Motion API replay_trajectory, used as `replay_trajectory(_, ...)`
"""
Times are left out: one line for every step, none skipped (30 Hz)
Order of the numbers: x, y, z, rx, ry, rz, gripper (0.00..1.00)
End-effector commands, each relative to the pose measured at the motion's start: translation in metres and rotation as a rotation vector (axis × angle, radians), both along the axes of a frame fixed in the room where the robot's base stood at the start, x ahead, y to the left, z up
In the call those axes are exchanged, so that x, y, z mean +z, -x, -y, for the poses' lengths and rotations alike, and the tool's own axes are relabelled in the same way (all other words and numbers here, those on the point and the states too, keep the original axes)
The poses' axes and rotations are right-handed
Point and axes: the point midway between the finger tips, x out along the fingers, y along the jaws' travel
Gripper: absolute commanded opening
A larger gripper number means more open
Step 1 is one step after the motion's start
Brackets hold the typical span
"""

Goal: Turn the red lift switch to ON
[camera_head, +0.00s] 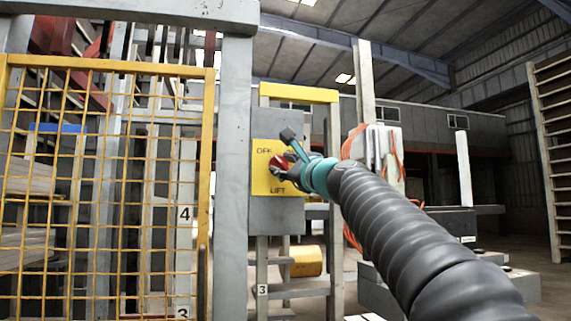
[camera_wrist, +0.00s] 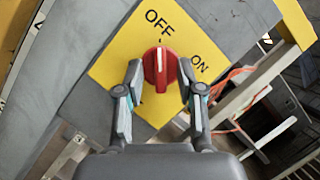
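The red lift switch (camera_wrist: 161,69) is a round knob on a yellow plate (camera_wrist: 110,64) marked OFF and ON. In the wrist view its white pointer line points up toward OFF; ON is to the upper right. My gripper (camera_wrist: 160,78) is open, with one finger on each side of the knob. The fingertips are close to its rim; whether they touch it I cannot tell. In the head view my gripper (camera_head: 290,153) is at the plate (camera_head: 264,180), which reads LIFT below, and partly covers the red knob (camera_head: 278,164).
The plate is on a grey box (camera_head: 262,218) beside a grey post (camera_head: 233,180). A yellow mesh gate (camera_head: 108,66) stands to the left. Orange cables (camera_head: 352,140) hang on the right, also seen in the wrist view (camera_wrist: 232,75). A yellow cylinder (camera_head: 306,261) lies below.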

Motion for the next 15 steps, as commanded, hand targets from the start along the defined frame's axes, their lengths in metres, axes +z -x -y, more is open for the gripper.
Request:
replay_trajectory(0.0000,0.0002,0.0001,0.000,0.000,0.000,0.38)
replay_trajectory(0.0001,0.0003,0.0002,0.000,0.000,0.000,0.38)
replay_trajectory(0.0001,0.0003,0.0002,0.000,0.000,0.000,0.35)
replay_trajectory(0.0001,0.0003,0.0003,0.000,0.000,0.000,0.28)
replay_trajectory(0.0001,0.0003,0.0003,0.000,0.000,0.000,0.20)
replay_trajectory(0.0001,0.0003,0.0003,0.000,0.000,0.000,0.10)
replay_trajectory(0.0001,0.0004,0.0004,0.000,0.000,0.000,0.03)
replay_trajectory(0.0001,0.0004,0.0004,0.000,0.000,0.000,0.00)
replay_trajectory(0.0001,0.0004,0.0004,0.000,0.000,0.000,0.00)
replay_trajectory(0.0001,0.0004,0.0003,0.000,0.001,0.001,0.00)
replay_trajectory(0.0001,0.0004,0.0004,0.000,0.001,0.001,0.00)
replay_trajectory(0.0001,0.0004,0.0003,0.000,0.000,0.000,0.00)
replay_trajectory(0.0001,0.0004,0.0003,0.000,0.000,0.000,0.00)
replay_trajectory(0.0000,0.0005,0.0004,0.000,-0.001,0.000,0.00)
replay_trajectory(0.0000,0.0005,0.0003,0.000,-0.004,-0.001,0.00)
